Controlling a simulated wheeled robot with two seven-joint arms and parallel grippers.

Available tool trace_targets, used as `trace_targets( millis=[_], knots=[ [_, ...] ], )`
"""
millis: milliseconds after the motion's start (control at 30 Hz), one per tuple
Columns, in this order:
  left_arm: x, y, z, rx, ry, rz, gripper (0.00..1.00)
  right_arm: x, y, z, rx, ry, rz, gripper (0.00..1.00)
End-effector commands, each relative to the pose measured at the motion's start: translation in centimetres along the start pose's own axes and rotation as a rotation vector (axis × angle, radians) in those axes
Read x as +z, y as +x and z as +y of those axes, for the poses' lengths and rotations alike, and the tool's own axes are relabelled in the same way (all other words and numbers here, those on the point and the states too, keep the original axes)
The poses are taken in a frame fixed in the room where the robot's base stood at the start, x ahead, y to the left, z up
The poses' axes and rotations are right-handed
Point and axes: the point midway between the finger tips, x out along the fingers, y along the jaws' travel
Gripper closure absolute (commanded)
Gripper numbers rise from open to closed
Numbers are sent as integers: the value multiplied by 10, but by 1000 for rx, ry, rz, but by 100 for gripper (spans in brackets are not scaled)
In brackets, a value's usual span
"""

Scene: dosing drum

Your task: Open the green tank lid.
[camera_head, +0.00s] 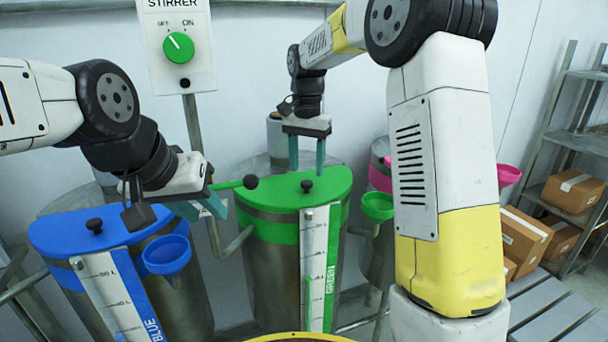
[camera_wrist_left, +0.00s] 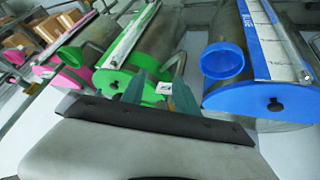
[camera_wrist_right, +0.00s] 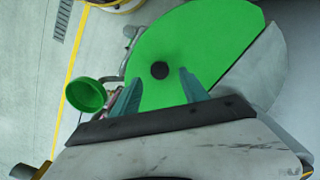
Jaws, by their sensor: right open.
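The green tank (camera_head: 272,260) stands in the middle of the head view, with its flat green lid (camera_head: 275,192) lying on top. A small dark knob (camera_head: 307,186) sits on the lid; it also shows in the right wrist view (camera_wrist_right: 160,69). My right gripper (camera_head: 306,167) points down over the lid, open, its fingers to either side of the knob in view and not touching it. In the right wrist view the fingers frame the knob (camera_wrist_right: 159,78). My left gripper (camera_head: 200,208) is open and empty, between the blue and green tanks.
The blue tank lid (camera_head: 60,232) is at left, a pink tank (camera_head: 380,165) behind my right arm. A stirrer switch panel (camera_head: 178,60) is above; shelves with boxes (camera_head: 572,190) stand at right.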

Motion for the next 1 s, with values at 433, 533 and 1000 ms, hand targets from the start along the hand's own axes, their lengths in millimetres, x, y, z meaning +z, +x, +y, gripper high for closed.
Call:
trace_targets(
  millis=[433,533,1000],
  knots=[
    [0,0,0,0,0,0,64,0,37,0,-1,0,1,48],
    [0,0,0,0,0,0,64,0,36,0,-2,-1,1,48],
    [0,0,0,0,0,0,64,0,36,0,-2,-1,1,100]
  ],
)
